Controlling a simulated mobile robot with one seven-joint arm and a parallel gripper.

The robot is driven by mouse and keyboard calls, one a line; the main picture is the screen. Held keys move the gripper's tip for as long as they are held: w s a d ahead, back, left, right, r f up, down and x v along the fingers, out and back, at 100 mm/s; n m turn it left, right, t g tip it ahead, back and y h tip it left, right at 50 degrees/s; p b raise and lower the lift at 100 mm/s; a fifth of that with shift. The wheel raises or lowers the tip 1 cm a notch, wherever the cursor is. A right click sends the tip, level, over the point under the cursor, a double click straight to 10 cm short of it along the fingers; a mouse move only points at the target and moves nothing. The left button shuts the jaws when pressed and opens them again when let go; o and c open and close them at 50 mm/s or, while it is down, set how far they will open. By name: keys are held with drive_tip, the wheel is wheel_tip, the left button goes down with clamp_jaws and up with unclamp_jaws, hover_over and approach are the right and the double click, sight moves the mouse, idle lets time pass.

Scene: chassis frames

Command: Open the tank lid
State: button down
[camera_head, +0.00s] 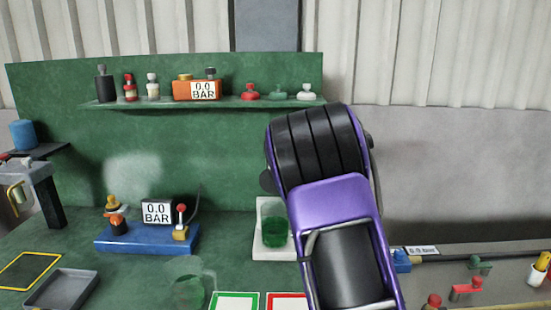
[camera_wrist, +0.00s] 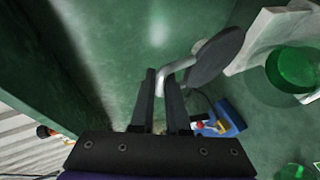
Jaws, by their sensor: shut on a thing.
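A dark round lid (camera_wrist: 215,58) with a grey bent handle (camera_wrist: 178,72) shows in the wrist view. My gripper (camera_wrist: 158,78) is shut on the handle, with the lid just beyond the fingertips. A clear tank of green liquid (camera_head: 273,228) stands on a white stand in the head view. It also shows in the wrist view (camera_wrist: 293,68), with the lid apart from it. A dark disc edge (camera_head: 267,181), likely the lid, shows beside my arm above the tank. My arm hides the gripper in the head view.
A blue base with a pressure display (camera_head: 147,238) stands left of the tank. A second glass of green liquid (camera_head: 188,290) is nearer the front. A grey tray (camera_head: 62,289) lies at the left. A shelf (camera_head: 230,104) holds small bottles above.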

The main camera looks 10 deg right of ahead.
drive_tip(key=shift+a, duration=0.1)
idle(0.3)
drive_tip(key=c, duration=0.9)
unclamp_jaws()
drive_tip(key=v, duration=1.7)
drive_tip(key=shift+s+r, duration=0.1)
drive_tip(key=shift+s, duration=0.05)
drive_tip(key=shift+r, duration=0.1)
